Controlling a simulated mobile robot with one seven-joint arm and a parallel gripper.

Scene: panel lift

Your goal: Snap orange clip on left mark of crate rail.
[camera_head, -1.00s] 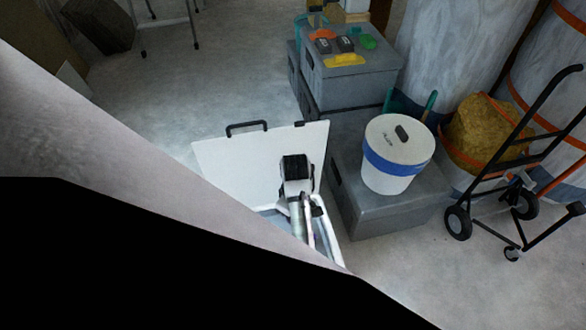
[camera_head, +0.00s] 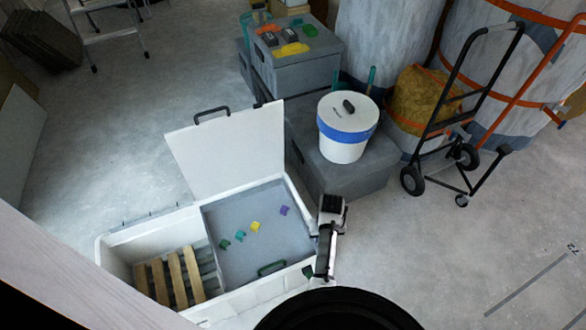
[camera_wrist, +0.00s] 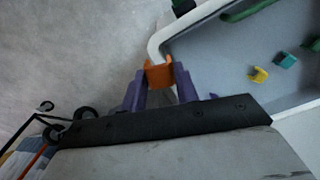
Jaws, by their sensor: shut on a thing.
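The orange clip (camera_wrist: 158,73) is between the purple fingers of my gripper (camera_wrist: 159,82) in the wrist view. The fingers are shut on it. The clip overlaps the rounded corner of the white crate rim in that view; whether they touch cannot be told. In the head view, the white crate (camera_head: 102,255) stands open, and my gripper's wrist end (camera_head: 328,240) is by its right side. The clip is not visible there. A thin strip with small dark ticks (camera_head: 150,216) runs along the crate's back left edge; which tick is the left mark is unclear.
Several loose clips, including purple (camera_head: 284,210) and yellow (camera_head: 255,227), lie in the crate's grey tray (camera_head: 270,245). Wooden slats (camera_head: 175,280) lie in the left compartment. The raised lid (camera_head: 228,150) stands behind. A white bucket (camera_head: 346,130) and hand truck (camera_head: 465,110) are right.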

